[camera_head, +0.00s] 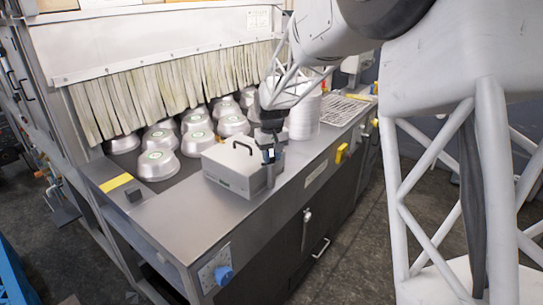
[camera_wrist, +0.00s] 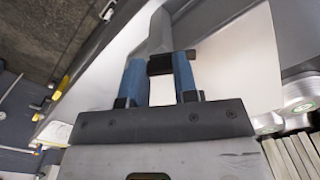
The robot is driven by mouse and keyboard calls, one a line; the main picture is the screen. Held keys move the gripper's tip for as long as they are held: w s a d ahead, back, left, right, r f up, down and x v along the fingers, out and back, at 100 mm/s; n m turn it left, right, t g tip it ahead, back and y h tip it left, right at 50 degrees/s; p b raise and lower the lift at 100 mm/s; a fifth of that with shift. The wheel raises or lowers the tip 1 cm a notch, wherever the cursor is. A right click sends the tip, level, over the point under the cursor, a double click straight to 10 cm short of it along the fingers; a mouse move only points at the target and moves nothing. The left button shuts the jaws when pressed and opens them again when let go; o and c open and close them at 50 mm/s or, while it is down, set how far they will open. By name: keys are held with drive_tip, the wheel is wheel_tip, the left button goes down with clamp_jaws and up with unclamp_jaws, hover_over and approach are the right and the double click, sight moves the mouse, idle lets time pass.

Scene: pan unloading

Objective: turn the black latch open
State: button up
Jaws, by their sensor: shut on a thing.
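A grey metal box (camera_head: 232,172) stands on the steel counter, with a black handle on its top. My gripper (camera_head: 269,155) points down at the box's right end and covers part of it. In the wrist view, my gripper's two blue fingers (camera_wrist: 160,80) are shut on a small black piece (camera_wrist: 160,64), which looks like the black latch. A grey bar runs on beyond it. In the head view the latch is mostly hidden by my gripper, so I cannot tell how far it is turned.
Several silver pans (camera_head: 157,163) with green-marked tops stand behind and left of the box, by a strip curtain (camera_head: 150,92). A pale round stack (camera_head: 304,118) stands right behind my gripper. The counter's front left (camera_head: 185,215) is clear. A blue knob (camera_head: 223,275) sits on its front.

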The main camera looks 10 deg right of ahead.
sight(272, 158)
drive_tip(key=n, duration=0.6)
idle(0.5)
drive_tip(key=o, duration=0.9)
drive_tip(key=shift+r, duration=0.15)
drive_tip(key=shift+r, duration=3.8)
drive_tip(key=shift+s, duration=0.1)
